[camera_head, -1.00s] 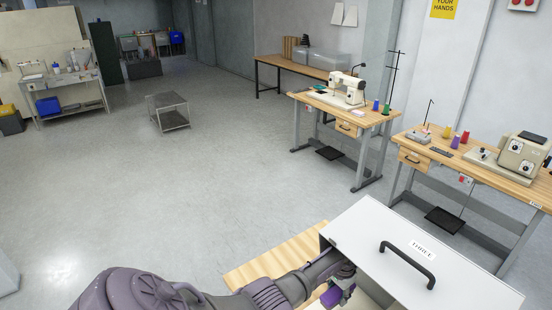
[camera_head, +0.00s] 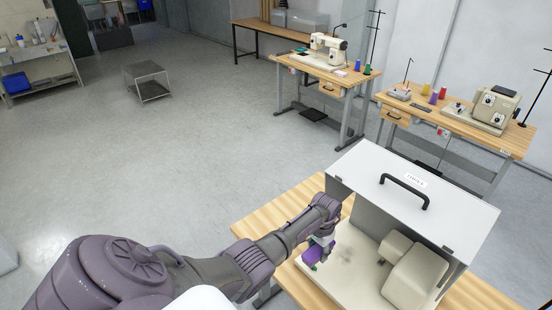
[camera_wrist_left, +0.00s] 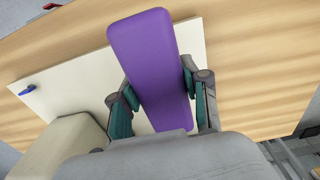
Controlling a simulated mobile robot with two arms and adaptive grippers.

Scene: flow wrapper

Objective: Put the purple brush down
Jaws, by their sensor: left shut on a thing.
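The purple brush (camera_head: 318,254) is in my left gripper (camera_head: 316,243), over the front left part of the cream base plate of the machine with the white lid. In the left wrist view the brush (camera_wrist_left: 150,62) is a long purple block between the two teal-padded fingers of the gripper (camera_wrist_left: 160,98), which are shut on it. I cannot tell whether the brush touches the plate (camera_head: 345,280). My right gripper is not in view.
The white lid (camera_head: 365,178) with a black handle (camera_head: 404,190) stands behind and above the plate. A cream housing (camera_head: 415,275) fills the plate's right side. The wooden table top (camera_head: 262,222) shows bare at the left. A small blue and red item (camera_wrist_left: 27,90) lies at the plate's edge.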

